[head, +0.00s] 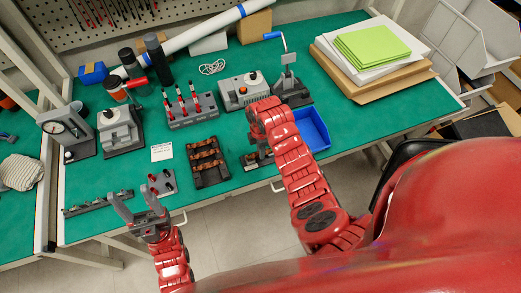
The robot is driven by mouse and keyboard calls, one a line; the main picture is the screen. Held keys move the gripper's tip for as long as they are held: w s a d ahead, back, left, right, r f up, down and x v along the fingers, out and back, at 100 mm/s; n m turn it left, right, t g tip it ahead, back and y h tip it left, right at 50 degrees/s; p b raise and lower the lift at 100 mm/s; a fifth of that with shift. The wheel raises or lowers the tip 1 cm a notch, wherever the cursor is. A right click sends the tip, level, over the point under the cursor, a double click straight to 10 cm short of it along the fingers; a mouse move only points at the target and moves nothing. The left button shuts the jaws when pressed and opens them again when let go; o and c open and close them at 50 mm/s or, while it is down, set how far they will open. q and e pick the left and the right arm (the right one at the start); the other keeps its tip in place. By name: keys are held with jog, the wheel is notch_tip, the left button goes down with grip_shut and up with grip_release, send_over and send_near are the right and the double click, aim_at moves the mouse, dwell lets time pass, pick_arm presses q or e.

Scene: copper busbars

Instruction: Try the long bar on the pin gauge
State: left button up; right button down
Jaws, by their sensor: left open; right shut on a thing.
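My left gripper (131,203) is open and empty above the table's front edge at the left, its fingers spread and pointing away from me. My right gripper (258,158) points down near the table's front, right of the black tray; its wrist mostly covers it. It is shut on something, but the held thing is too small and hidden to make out. Several copper bars (206,160) lie in the black tray (212,183). A small grey plate with upright pins (161,182) stands just beyond my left gripper; it may be the pin gauge, but I cannot tell for sure.
A long grey rail (98,204) lies at the front left. A blue bin (312,128) is right of my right arm. A rack with red-handled tools (192,110), a dial device (66,132) and grey machines stand behind. A white card (161,152) lies mid-table.

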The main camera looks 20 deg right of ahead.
jog(key=shift+f, duration=0.2)
jog(key=c, duration=0.6)
grip_release()
jog(key=shift+r, duration=0.25)
jog(key=shift+r, duration=1.3)
jog(key=shift+r, duration=0.1)
jog(key=shift+r, duration=0.3)
notch_tip(320, 180, up, 9)
jog(key=p, duration=0.7)
jog(key=shift+r+p, duration=0.15)
jog(key=shift+p, duration=0.15)
